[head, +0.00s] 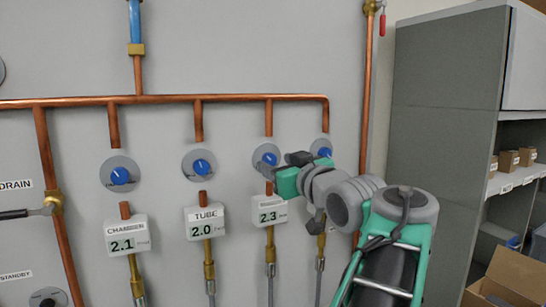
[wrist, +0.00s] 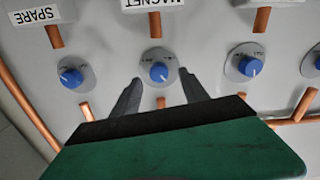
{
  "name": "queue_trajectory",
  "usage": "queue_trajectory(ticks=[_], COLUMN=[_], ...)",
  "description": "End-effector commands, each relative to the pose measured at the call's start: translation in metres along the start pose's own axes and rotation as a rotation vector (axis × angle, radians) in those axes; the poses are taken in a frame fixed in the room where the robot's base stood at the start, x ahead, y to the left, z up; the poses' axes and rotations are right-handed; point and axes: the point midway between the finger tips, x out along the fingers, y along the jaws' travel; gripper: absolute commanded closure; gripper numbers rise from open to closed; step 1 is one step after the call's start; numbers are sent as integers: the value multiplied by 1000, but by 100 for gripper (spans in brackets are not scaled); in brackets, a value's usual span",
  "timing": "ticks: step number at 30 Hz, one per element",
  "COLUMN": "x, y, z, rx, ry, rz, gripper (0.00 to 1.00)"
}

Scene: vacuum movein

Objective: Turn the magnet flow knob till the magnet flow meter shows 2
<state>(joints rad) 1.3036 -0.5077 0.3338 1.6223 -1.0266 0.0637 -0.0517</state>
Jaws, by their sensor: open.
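The magnet flow knob (wrist: 158,71) is a blue knob on a round grey plate. It is under the upside-down MAGNET label in the wrist view. In the head view it is the third knob (head: 266,155) from the left, partly covered by my gripper. The meter (head: 268,216) below it reads 2.3; its label there is too small to read clearly. My gripper (wrist: 160,78) is open, its dark fingertips on either side of the knob in the picture. I cannot tell whether they touch it. My gripper also shows in the head view (head: 283,164).
The CHAMBER knob (head: 120,176) and TUBE knob (head: 202,166) stand to the left, over meters reading 2.1 and 2.0. The SPARE knob (wrist: 70,76) is close on the other side. A copper pipe (head: 366,100) and grey shelving (head: 440,110) are at the right.

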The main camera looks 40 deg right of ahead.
Motion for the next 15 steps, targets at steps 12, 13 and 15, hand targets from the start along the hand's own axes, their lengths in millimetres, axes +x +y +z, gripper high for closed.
queue_trajectory(ticks=[12,13,15], x=[25,25,25], y=[2,2,2], z=[0,0,0], rx=[0,0,0], ry=[0,-1,-1], rz=[5,5,5], gripper=[48,48,54])
